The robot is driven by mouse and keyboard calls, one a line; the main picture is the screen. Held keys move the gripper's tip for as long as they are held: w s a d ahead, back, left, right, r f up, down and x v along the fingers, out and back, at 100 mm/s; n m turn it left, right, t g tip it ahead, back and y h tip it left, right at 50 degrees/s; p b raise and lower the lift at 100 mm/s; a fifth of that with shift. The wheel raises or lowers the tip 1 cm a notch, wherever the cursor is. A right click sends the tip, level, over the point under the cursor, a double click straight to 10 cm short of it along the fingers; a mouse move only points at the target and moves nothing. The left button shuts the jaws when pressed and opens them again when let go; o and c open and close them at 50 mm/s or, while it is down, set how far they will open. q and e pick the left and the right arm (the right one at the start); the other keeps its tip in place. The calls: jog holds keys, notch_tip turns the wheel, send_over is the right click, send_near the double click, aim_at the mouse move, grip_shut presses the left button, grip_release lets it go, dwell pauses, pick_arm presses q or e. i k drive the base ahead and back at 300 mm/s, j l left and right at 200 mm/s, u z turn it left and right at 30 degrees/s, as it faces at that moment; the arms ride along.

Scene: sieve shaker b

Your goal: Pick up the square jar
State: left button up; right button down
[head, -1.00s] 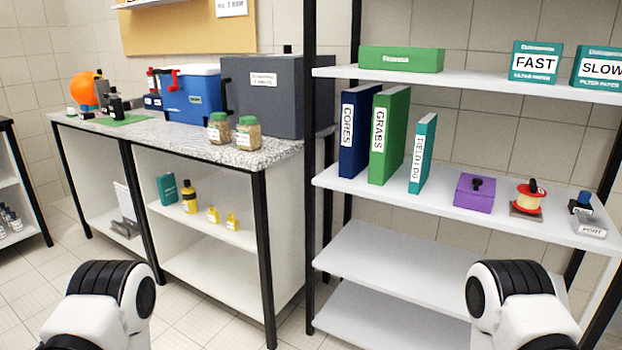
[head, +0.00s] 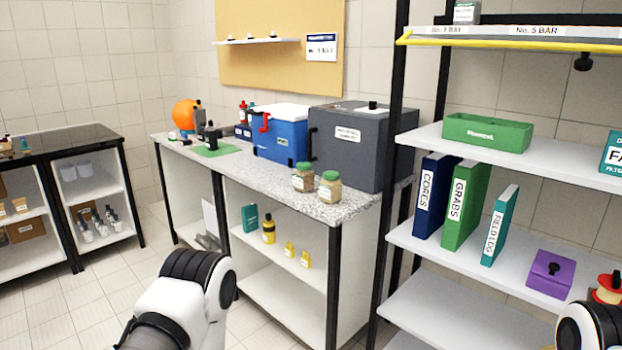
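Two clear jars with green lids, white labels and tan contents stand close together at the front edge of the speckled counter. The left jar (head: 303,180) is slightly farther back, and the right jar (head: 329,188) is nearer the right end. At this size I cannot tell for sure which one is square. Neither of my grippers is in view. Only a white and black part of my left arm shows at the bottom, left of centre, and a part of my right arm at the bottom right corner. Both arm parts are well below and away from the jars.
The speckled counter (head: 350,208) also bears a grey box (head: 358,150), a blue cooler (head: 281,137) and an orange ball (head: 184,114). A rack with binders (head: 461,205) and a purple box (head: 551,273) stands right. A dark-topped bench (head: 73,146) is at left. Tiled floor is open between.

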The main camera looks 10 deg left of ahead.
aim_at(303, 175)
jog(key=i+j+u, duration=0.25)
jog(key=i, duration=0.55)
jog(key=i+j+u, duration=0.1)
jog(key=i+u, duration=0.15)
jog(key=i, duration=0.55)
